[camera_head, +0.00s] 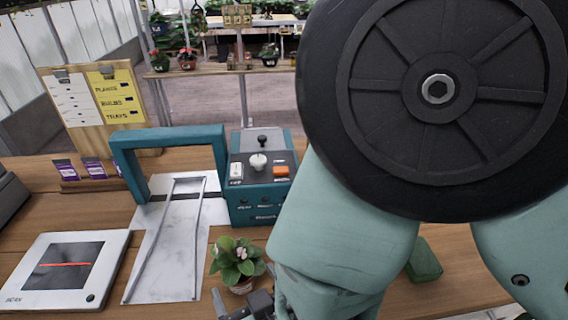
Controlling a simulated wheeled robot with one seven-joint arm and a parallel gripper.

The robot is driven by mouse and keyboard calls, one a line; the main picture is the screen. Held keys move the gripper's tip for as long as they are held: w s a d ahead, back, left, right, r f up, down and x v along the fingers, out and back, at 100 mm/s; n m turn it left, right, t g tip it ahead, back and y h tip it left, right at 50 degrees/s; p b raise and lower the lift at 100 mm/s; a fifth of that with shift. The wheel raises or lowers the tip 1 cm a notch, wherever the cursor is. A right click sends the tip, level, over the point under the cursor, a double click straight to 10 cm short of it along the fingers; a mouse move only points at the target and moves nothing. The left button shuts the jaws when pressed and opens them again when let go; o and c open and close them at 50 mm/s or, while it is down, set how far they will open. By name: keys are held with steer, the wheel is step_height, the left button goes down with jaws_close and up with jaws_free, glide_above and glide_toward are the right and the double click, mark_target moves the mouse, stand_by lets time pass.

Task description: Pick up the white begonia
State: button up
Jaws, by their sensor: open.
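A small potted plant (238,260) with broad green leaves and a few pale, whitish flowers stands on the wooden counter near the bottom middle; it looks like the white begonia. Its pale pot shows only in part below the leaves. My gripper (243,305) is at the bottom edge, close in front of the pot, with its dark fingers open. The lower part of the gripper is cut off by the frame, so I cannot tell whether the fingers touch the pot.
A teal arch (170,134) over a metal-railed sheet and a teal control box (262,178) stand behind the plant. A flat white scanner (67,273) lies left. A green block (424,262) is right. My arm hides much of the right side.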

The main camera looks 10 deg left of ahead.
mark_target(243, 276)
steer(key=shift+p+x, duration=1.25)
steer(key=shift+x, duration=1.65)
steer(key=shift+d+f, duration=0.1)
steer(key=c, duration=1.1)
